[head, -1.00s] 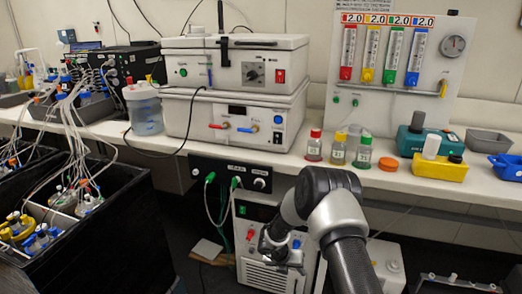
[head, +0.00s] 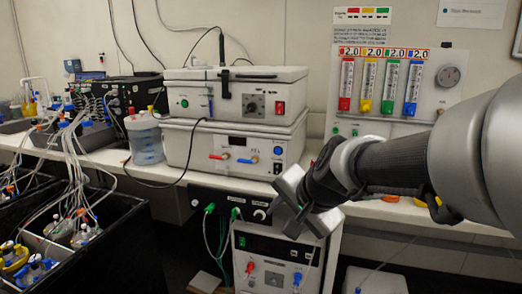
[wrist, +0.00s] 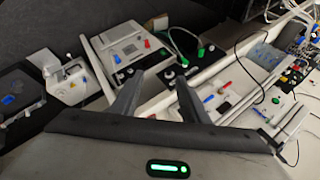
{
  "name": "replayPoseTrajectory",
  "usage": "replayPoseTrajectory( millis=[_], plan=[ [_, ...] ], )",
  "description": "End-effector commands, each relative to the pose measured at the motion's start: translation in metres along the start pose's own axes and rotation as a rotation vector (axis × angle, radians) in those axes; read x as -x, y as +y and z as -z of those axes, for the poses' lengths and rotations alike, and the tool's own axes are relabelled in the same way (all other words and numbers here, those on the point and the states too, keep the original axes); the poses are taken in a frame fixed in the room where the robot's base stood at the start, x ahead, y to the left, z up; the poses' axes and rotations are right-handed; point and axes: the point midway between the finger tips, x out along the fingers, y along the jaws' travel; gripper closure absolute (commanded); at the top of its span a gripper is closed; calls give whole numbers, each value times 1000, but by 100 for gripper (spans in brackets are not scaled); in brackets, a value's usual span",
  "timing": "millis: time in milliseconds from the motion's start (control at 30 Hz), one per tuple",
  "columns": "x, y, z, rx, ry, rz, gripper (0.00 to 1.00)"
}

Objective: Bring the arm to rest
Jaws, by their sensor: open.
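My arm (head: 400,165) reaches in from the right of the head view, level with the bench top. My gripper (head: 294,218) is at its left end, in front of the bench edge and above the white control box (head: 270,262). In the wrist view my gripper (wrist: 156,95) shows two grey fingers spread well apart, with nothing between them. My arm hides part of the bench top on the right.
Two stacked white instruments (head: 235,145) stand on the bench (head: 185,178). A flow-meter panel (head: 430,92) stands behind my arm. A black tub (head: 115,245) with tubed bottles is at the left. Green and red leads hang below the bench.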

Motion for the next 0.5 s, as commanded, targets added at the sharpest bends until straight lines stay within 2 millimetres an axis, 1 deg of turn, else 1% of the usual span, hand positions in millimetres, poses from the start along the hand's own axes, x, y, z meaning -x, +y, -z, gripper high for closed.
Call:
replayPoseTrajectory(
  millis=[33,100,200,300,500],
  plan=[
    [25,16,-11,119,-1,-26,59],
    [49,38,-23,265,-9,-71,59],
    [75,69,-37,430,-22,-133,59],
    [96,97,-47,561,-34,-191,59],
    [130,150,-63,775,-59,-305,59]
  ],
)
